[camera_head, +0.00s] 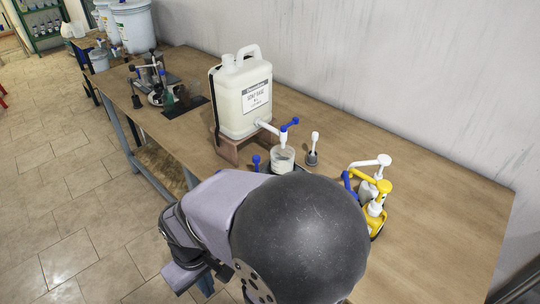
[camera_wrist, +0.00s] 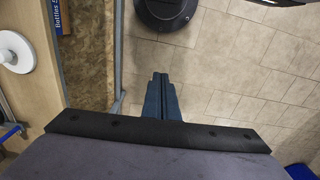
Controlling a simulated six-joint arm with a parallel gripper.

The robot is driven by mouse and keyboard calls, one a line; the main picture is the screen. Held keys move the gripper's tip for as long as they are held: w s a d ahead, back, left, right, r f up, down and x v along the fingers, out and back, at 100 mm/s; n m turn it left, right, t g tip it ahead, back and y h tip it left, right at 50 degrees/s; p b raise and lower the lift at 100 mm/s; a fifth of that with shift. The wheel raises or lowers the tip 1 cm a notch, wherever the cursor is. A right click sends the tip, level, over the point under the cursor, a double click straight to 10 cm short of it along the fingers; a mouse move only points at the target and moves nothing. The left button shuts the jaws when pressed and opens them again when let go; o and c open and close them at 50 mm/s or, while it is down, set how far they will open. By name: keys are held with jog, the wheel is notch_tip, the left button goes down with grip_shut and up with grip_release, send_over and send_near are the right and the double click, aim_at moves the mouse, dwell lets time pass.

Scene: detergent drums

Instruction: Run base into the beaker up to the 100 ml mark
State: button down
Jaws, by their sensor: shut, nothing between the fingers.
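A large cream canister (camera_head: 242,95) with a white label stands upright on a small wooden stand (camera_head: 229,150) on the bench. Its white tap (camera_head: 268,127) with a blue handle (camera_head: 289,124) points out at the front right. A clear beaker (camera_head: 282,160) stands below the tap; pale contents show in it, but its marks and level cannot be read. My gripper (camera_wrist: 160,76) shows in the wrist view with its dark fingers together and empty, over the tiled floor beyond the bench edge.
Glassware on a dark mat (camera_head: 186,107) is at left. The bench (camera_head: 455,190) is bare at right; the wall is behind.

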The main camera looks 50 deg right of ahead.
jog(key=w+d+r+m+h+b, duration=0.1)
jog(key=w+d+r+m+h, duration=0.25)
jog(key=w+d, duration=0.5)
jog(key=w+d+r+m+g+h, duration=0.15)
jog(key=w+d+r+h, duration=0.3)
jog(key=d, duration=0.65)
jog(key=w+d+r+m+h+b, duration=0.1)
jog(key=w+d+r+m+h, duration=0.2)
jog(key=w+d, duration=0.55)
notch_tip(320, 180, up, 5)
jog(key=m+h+p, duration=0.4)
jog(key=m+p, duration=0.1)
send_over(290, 124)
jog(key=w+a, duration=0.1)
jog(key=w, duration=0.3)
jog(key=shift+g, duration=0.35)
jog(key=shift+s+a+f+p, duration=0.15)
jog(key=shift+s+f+p, duration=0.4)
jog(key=shift+f, duration=0.35)
jog(key=shift+s+a+f+p, duration=0.15)
jog(key=shift+s+f+p, duration=0.35)
jog(key=shift+f, duration=0.35)
jog(key=shift+f+h+b, duration=0.1)
jog(key=shift+h+b, duration=0.2)
jog(key=shift+b, duration=0.15)
